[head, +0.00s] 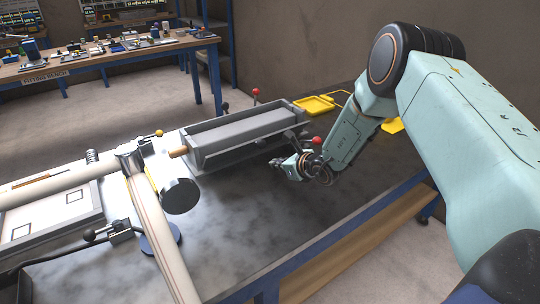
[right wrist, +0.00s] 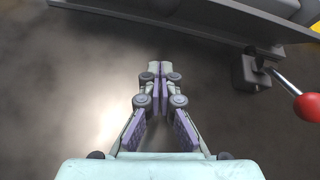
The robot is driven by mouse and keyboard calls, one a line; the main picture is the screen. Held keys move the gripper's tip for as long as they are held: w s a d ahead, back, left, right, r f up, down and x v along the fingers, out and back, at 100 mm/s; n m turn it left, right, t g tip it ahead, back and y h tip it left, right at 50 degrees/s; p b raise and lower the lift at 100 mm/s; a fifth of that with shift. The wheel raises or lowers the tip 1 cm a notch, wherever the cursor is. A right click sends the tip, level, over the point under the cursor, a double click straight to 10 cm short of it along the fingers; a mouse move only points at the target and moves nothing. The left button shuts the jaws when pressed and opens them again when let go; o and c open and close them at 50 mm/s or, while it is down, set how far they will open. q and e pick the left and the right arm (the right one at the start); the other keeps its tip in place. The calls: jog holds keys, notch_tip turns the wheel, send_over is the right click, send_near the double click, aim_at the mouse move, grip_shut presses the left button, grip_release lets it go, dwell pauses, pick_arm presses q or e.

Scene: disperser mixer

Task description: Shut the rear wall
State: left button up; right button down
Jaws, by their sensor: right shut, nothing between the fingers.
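A long grey trough-like box (head: 240,139) lies on the dark table in the head view. Its rear wall (head: 228,121) runs along the far long side; I cannot tell whether it is fully upright. A red-knobbed lever (head: 256,93) stands behind the box. Another lever with a red knob (head: 316,140) is at the right end, and its knob also shows in the right wrist view (right wrist: 308,106). My right gripper (head: 275,162) is shut and empty, low over the table in front of the box. In the right wrist view its fingertips (right wrist: 160,68) are together, apart from the box edge (right wrist: 180,18).
A beige post with a black disc (head: 180,196) stands at left, near a pale framed panel (head: 45,215). The table (head: 240,225) in front is clear. A cluttered fitting bench (head: 110,62) is in the background.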

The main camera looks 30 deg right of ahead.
aim_at(264, 145)
jog(key=r, duration=0.1)
jog(key=w+r, duration=0.1)
jog(key=r, duration=0.1)
jog(key=shift+w+a+p, duration=0.3)
jog(key=shift+a, duration=0.05)
jog(key=shift+w, duration=0.2)
jog(key=shift+w+a, duration=0.2)
jog(key=shift+w, duration=0.1)
jog(key=shift+s, duration=0.1)
